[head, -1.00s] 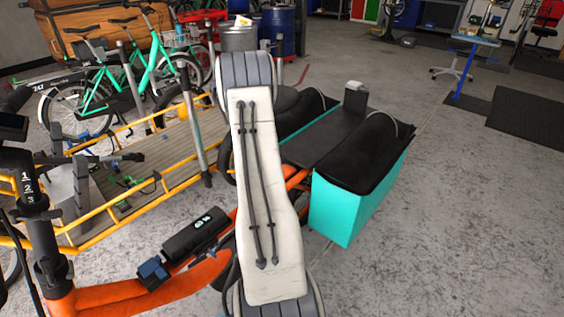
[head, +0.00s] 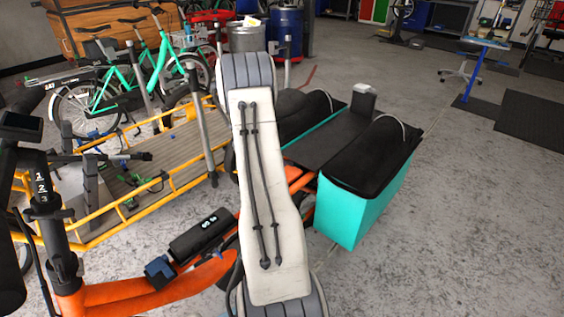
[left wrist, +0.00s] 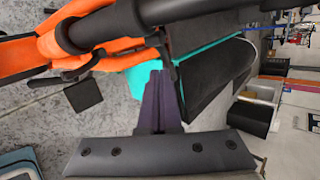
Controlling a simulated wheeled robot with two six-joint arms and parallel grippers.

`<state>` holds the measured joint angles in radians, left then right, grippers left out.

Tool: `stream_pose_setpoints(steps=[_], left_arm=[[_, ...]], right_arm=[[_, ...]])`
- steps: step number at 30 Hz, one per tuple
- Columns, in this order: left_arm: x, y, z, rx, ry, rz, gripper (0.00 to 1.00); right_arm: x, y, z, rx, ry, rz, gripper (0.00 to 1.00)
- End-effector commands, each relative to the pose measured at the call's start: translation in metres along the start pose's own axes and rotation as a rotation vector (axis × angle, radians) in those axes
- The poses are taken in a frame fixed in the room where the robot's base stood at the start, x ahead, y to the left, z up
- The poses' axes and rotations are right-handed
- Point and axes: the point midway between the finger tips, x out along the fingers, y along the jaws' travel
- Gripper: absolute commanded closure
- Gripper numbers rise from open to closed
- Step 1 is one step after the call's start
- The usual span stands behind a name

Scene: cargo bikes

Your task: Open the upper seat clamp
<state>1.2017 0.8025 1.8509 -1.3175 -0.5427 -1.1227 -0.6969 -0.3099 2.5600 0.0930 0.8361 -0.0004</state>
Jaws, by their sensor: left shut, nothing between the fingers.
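The orange cargo bike (head: 100,297) stands close in front of me in the head view. Its seat post area is hidden there behind my own pale arm link. In the left wrist view, a thick black tube (left wrist: 100,30) runs through the orange frame (left wrist: 40,48). A small dark clamp lever (left wrist: 160,42) sticks out at the tube's right end. My left gripper (left wrist: 160,78) is shut and empty, its purple fingers pointing up toward the lever. The tips look very near the lever; I cannot tell whether they touch. My right gripper is not in view.
Teal side boxes with black covers (head: 370,160) sit at the bike's rear. A yellow-railed cargo platform (head: 160,165) stands at the left, with green bikes (head: 165,60) behind it. The grey floor (head: 450,220) at the right is open.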

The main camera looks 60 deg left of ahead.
Motion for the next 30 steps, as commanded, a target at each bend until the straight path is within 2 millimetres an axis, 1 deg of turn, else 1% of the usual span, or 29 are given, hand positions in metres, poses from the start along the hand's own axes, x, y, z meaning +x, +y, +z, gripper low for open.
stream_pose_setpoints(steps=[5, 7, 12, 16, 21, 30], left_arm=[[-0.023, 0.004, -0.012, 0.005, 0.004, -0.002, 1.00], [-0.042, 0.000, -0.013, 0.008, 0.003, -0.004, 1.00], [-0.083, 0.004, -0.010, 0.000, -0.003, -0.001, 1.00], [-0.105, 0.005, -0.011, -0.002, -0.005, -0.001, 1.00], [-0.121, 0.005, -0.013, -0.001, -0.003, -0.001, 1.00], [-0.122, 0.004, -0.016, 0.001, 0.001, 0.000, 1.00]], right_arm=[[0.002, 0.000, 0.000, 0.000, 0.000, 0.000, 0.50], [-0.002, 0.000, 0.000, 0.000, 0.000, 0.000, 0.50], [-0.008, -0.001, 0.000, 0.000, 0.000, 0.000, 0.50], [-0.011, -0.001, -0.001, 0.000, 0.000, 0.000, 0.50], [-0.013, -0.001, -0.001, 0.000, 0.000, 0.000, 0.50], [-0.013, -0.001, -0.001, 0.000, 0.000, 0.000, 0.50]])
